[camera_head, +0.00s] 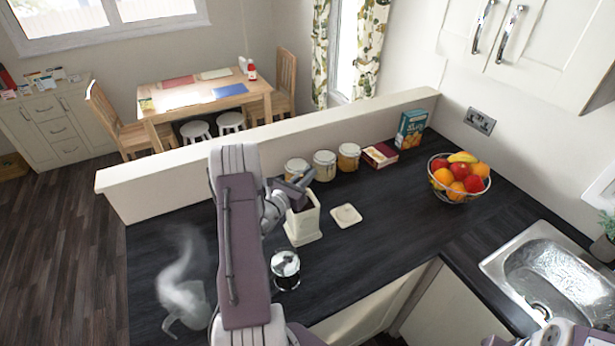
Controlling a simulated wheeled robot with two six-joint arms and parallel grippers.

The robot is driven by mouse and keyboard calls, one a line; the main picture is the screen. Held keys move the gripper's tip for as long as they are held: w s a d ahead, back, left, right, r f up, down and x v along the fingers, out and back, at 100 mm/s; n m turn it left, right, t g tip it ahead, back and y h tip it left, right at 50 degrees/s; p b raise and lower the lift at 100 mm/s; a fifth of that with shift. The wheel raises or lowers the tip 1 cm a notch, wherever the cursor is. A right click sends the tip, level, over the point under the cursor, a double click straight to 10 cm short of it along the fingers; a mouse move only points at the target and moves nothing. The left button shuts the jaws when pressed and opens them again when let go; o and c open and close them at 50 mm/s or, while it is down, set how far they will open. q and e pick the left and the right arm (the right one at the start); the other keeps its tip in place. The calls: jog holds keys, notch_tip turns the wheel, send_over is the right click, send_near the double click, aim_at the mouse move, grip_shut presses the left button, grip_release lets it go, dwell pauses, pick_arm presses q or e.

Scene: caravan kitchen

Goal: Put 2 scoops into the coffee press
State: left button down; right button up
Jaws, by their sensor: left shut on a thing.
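The coffee press (285,270), a glass and dark metal cylinder, stands upright on the dark counter, partly beside my left arm. A cream canister (303,226) stands open behind it. Its square lid (345,215) lies flat to the right. My left gripper (298,190) is at the canister's mouth, above its back left rim. It is shut on what seems to be a scoop, mostly hidden by the gripper and canister. The canister's contents and the inside of the press cannot be made out. My right gripper is out of view.
Several jars, including one (324,165), a dark red box (380,155) and a blue-green box (411,128) line the ledge (260,143). A fruit bowl (459,191) and sink (550,272) are right. Counter right of the lid is clear.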

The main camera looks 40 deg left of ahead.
pick_arm(q)
notch_tip(320, 180, up, 5)
jog(key=p, duration=0.2)
jog(key=shift+p, duration=0.4)
